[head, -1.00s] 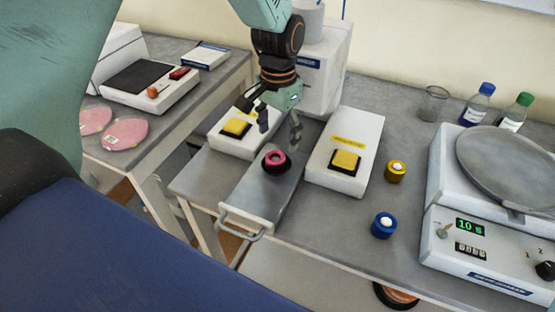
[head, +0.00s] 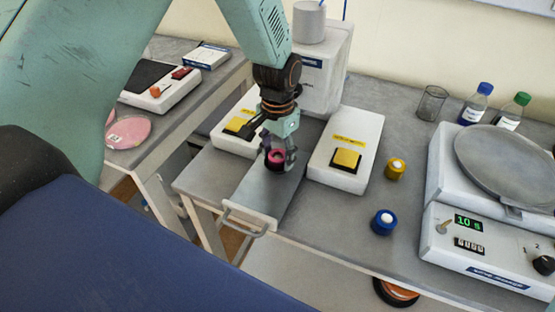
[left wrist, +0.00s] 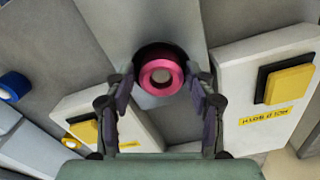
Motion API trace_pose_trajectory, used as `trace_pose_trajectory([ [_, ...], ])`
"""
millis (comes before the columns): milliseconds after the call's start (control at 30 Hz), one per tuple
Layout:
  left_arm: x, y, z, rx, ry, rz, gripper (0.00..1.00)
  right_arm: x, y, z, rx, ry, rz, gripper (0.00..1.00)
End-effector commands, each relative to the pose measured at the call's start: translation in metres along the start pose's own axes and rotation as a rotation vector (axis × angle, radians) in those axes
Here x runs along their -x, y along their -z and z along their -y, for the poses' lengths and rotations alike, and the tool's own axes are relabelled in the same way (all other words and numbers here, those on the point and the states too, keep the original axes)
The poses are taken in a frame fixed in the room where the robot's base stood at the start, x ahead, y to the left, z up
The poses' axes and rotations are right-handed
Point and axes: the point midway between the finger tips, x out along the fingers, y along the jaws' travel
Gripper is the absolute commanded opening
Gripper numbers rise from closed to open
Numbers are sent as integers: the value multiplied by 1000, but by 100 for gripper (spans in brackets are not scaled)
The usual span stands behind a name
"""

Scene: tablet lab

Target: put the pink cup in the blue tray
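The pink cup (head: 276,156) stands upright in a dark round seat on a grey metal slide plate (head: 262,195) with a front handle, between two white boxes. It also shows in the left wrist view (left wrist: 161,66), its open top facing the camera. My left gripper (head: 278,149) is right over the cup, pointing down. In the left wrist view its fingers are apart, one on each side of the cup, with gaps showing, so it is open. I see no blue tray in either view. My right gripper is not in view.
White boxes with yellow buttons (head: 346,158) flank the slide plate. Farther right are a white timer machine (head: 490,255), a beaker (head: 431,103) and bottles. The bench around the jars is clear.

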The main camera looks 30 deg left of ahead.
Motion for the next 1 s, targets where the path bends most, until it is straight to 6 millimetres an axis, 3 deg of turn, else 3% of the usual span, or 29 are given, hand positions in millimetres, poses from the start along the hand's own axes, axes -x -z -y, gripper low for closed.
trace_pose_trajectory([
  [567, 0, 0, 0, 0, 0, 0, 4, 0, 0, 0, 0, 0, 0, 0],
  [767, 4, 0, 0, 0, 0, -1, 4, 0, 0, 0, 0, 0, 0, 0],
  [1000, 44, 2, 1, 1, 1, -5, 4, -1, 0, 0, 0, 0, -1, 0],
])
